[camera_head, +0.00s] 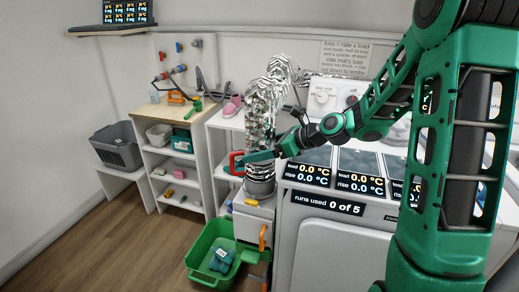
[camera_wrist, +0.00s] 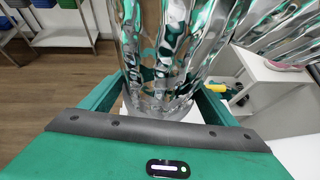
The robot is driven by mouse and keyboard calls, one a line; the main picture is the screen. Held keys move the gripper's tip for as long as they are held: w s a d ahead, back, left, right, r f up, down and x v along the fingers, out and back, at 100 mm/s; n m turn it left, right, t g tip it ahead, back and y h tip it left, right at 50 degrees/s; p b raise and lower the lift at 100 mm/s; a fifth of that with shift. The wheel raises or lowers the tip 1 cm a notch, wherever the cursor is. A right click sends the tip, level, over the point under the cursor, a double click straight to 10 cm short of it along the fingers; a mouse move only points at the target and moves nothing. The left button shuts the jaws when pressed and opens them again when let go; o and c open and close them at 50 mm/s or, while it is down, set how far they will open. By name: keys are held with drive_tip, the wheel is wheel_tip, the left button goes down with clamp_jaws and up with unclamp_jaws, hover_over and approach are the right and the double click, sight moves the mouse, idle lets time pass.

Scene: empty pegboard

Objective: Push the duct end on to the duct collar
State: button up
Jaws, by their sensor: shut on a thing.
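The silver foil duct (camera_head: 262,112) stands upright in the middle of the head view and bends over at its top. My gripper (camera_head: 256,157) reaches in from the right and is shut around the duct near its lower end. In the wrist view the shiny, crinkled duct (camera_wrist: 165,45) fills the space between the two green fingers of my gripper (camera_wrist: 162,98). A grey cylindrical part (camera_head: 260,171), which looks like the collar area, shows directly below the fingers. I cannot tell whether the duct end surrounds it or only meets it.
A white machine with a "runs used 0 of 5" panel (camera_head: 322,203) stands right of the duct. A green crate (camera_head: 203,262) is on the floor below. A white shelf unit (camera_head: 172,160) and a grey basket (camera_head: 117,147) stand left. Open floor lies at lower left.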

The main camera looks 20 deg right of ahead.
drive_tip(key=shift+f, duration=1.65)
drive_tip(key=o, duration=1.3)
drive_tip(key=shift+o, duration=0.2)
drive_tip(key=shift+v, duration=5.35)
